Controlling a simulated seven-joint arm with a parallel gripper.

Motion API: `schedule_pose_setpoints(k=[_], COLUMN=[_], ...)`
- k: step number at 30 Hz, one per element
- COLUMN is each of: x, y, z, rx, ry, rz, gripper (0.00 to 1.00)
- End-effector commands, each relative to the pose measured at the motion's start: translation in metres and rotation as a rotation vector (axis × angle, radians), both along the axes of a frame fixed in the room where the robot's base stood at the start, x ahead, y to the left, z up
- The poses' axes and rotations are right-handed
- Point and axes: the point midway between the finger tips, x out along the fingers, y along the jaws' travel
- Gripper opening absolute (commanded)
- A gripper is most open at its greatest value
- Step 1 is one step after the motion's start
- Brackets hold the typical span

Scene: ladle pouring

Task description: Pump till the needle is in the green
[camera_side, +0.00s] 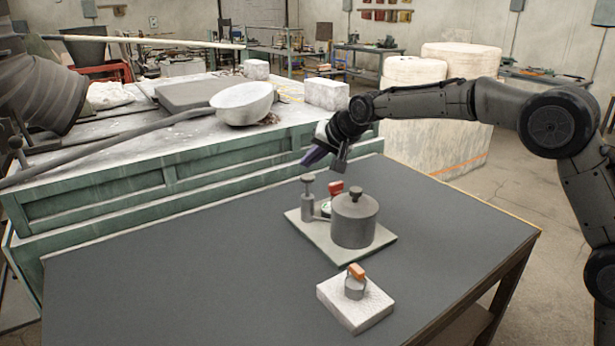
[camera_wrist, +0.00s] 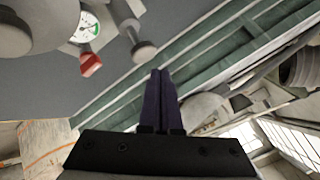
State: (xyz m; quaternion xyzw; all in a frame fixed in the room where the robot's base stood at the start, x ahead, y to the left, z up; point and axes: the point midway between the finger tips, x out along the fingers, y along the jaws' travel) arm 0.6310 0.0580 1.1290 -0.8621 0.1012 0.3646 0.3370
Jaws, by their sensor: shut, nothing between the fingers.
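A grey pump with a round-topped plunger (camera_side: 308,186) stands on a pale base plate (camera_side: 378,243) in the side view. The plunger knob also shows in the wrist view (camera_wrist: 145,52). Beside it is a grey tank (camera_side: 354,222) with a knob on its lid. A round white gauge (camera_wrist: 86,27) with some green on its face sits between them; its needle is too small to read. A red handle (camera_side: 336,187) is by the gauge. My gripper (camera_side: 310,158) is shut and empty, above and behind the plunger, apart from it.
A white block (camera_side: 345,313) bearing a small grey cylinder with an orange top (camera_side: 356,272) lies nearer the front. The dark table (camera_side: 160,275) is clear at left. A green bench (camera_side: 120,190) with a white bowl (camera_side: 242,103) stands behind.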

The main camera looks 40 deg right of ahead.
Motion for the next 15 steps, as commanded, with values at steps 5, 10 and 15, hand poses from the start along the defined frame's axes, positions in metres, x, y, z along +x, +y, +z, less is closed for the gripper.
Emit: schedule_pose_setpoints(k=[5,10,15], x=[0.0,0.001,0.0], y=[0.0,0.0,0.0], z=[0.017,0.033,0.042], rx=[0.0,0.0,0.0], ry=[-0.001,-0.003,-0.001], rz=[0.0,0.0,-0.001], gripper=[0.0,0.0,0.0])
